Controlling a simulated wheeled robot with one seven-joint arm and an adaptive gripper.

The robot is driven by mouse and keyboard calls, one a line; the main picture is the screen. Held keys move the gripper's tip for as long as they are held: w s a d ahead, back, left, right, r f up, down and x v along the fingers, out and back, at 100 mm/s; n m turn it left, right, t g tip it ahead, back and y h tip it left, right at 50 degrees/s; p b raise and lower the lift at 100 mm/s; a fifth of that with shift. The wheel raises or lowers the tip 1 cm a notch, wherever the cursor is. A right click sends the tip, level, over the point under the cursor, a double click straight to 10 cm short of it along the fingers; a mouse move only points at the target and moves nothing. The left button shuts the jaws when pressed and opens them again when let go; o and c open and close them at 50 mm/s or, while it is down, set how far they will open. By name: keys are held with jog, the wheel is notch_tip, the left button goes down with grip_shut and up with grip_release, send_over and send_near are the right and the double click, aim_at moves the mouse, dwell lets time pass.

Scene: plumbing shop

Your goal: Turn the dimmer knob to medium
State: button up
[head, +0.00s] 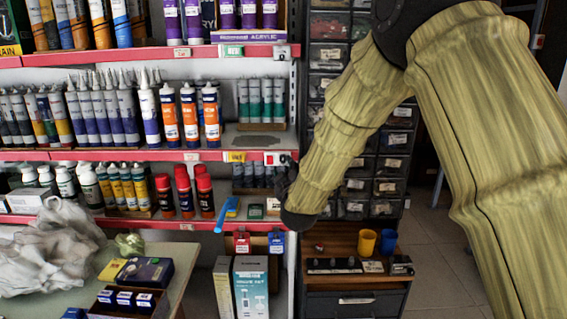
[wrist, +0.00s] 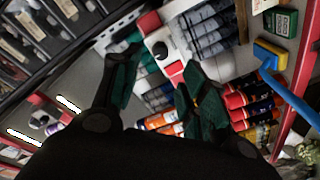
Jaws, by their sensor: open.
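A white dimmer plate (wrist: 151,31) with a round black knob (wrist: 160,50) and a red square patch shows in the wrist view, just beyond the fingertips. In the head view the plate (head: 272,159) sits on the red shelf edge at the end of a shelf row, its knob hard to make out there. My gripper (wrist: 160,72) is open, its two dark green fingers spread on either side below the knob. Nothing is between the fingers, and they appear apart from the knob. In the head view my gripper (head: 287,178) is dark, beside the shelf edge and partly hidden by my arm.
A similar small plate (head: 283,52) is on the shelf edge above. Shelves hold cartridges (head: 189,115) and red-capped bottles (head: 204,192). A blue-handled tool (head: 227,212) sticks out below left of the gripper. A drawer cabinet (head: 327,87) stands behind my arm. A bench (head: 367,279) with cups is below.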

aim_at(283, 160)
jog(key=w, duration=0.4)
jog(key=w+a+p, duration=0.1)
jog(key=w, duration=0.2)
jog(key=shift+w, duration=0.1)
jog(key=shift+c, duration=0.3)
grip_shut()
